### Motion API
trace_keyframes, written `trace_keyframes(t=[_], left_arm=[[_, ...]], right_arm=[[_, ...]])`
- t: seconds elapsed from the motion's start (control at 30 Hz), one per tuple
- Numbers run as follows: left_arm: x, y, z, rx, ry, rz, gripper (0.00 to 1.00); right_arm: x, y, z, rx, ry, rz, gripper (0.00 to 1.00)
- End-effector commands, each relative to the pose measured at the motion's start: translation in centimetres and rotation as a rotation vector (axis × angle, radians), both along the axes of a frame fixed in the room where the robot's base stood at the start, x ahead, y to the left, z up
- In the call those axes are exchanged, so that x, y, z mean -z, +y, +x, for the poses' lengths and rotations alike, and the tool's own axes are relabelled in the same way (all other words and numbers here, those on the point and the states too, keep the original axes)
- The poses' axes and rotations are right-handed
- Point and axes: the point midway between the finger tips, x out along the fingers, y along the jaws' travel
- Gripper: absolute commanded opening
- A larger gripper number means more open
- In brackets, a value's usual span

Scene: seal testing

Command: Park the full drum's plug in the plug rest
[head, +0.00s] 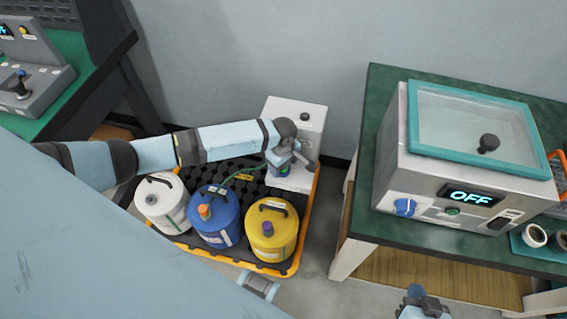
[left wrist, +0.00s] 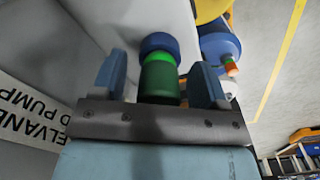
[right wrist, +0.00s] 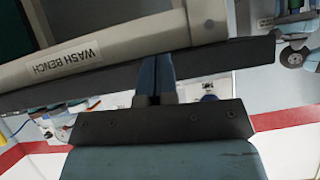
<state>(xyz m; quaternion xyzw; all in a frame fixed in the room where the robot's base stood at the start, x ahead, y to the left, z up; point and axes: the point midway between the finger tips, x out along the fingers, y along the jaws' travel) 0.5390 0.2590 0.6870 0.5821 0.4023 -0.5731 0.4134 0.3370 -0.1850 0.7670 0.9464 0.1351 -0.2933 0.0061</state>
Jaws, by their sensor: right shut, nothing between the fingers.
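I cannot tell which drum is full, and I cannot pick out the plug rest. My left gripper (head: 284,166) is behind the drums at the white pump box (head: 297,112). In the left wrist view its open fingers (left wrist: 160,85) stand on either side of a green fitting (left wrist: 160,78) with a blue collar, with gaps at both sides. My right gripper (right wrist: 156,75) is shut and empty by the wash bench (right wrist: 100,57).
The drums and pump box stand on a black pallet with an orange edge (head: 297,262). A green hose (head: 243,174) runs behind the drums. The green-topped bench (head: 376,110) at right carries a clear-lidded chamber (head: 458,150) reading OFF. Floor between pallet and bench is clear.

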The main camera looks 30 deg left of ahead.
Motion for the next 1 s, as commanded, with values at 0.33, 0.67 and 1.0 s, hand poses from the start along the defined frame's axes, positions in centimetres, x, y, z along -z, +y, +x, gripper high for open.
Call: trace_keyframes(t=[0.33,0.67,1.0], left_arm=[[0.0,0.0,0.0,0.0,0.0,0.0,0.67],[-7.7,0.0,-0.1,0.001,-0.002,-0.002,0.67],[-13.1,0.1,-0.2,0.0,-0.001,0.0,0.67]], right_arm=[[0.5,-0.1,0.0,0.005,0.005,0.006,0.0],[0.5,-0.5,0.0,0.011,0.008,-0.004,0.0],[0.4,-0.5,-0.6,0.0,0.012,-0.013,0.0]])
